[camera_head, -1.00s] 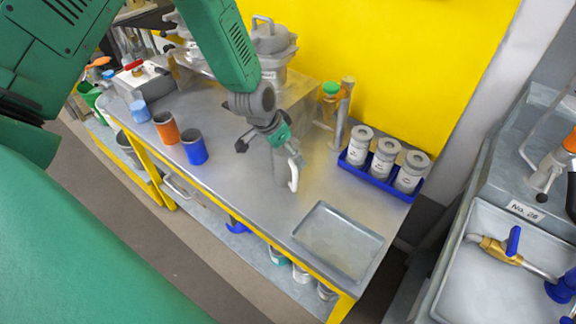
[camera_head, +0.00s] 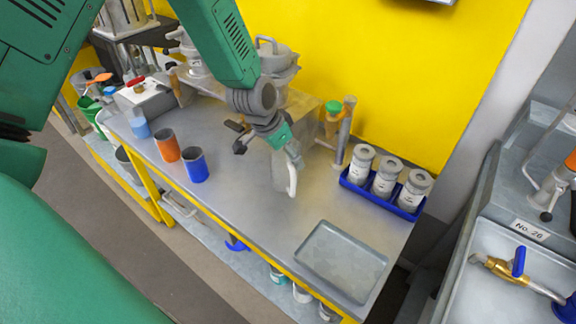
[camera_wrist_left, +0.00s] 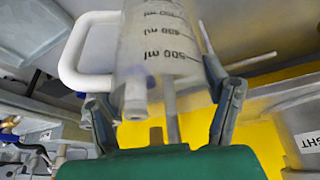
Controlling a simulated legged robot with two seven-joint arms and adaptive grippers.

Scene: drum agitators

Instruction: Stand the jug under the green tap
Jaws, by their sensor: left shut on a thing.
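My left gripper (camera_head: 278,143) is shut on the jug (camera_head: 280,173), a translucent grey vessel with a white handle (camera_head: 293,180). It holds the jug over the middle of the metal bench; I cannot tell whether the base touches the bench. In the left wrist view the jug (camera_wrist_left: 155,45), with dark ml marks, is between the fingers of the left gripper (camera_wrist_left: 163,108). The green tap (camera_head: 333,107) has a green top on an orange-brown body at the bench's back, to the right of and behind the jug, which is apart from it. My right gripper is out of view.
A blue tray (camera_head: 352,184) of several lidded jars stands right of the tap. A shallow metal tray (camera_head: 341,262) lies at the front right. Orange (camera_head: 167,147) and blue (camera_head: 195,166) cups stand left. A blue-handled tap (camera_head: 519,262) is at the separate sink. Bench around the jug is clear.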

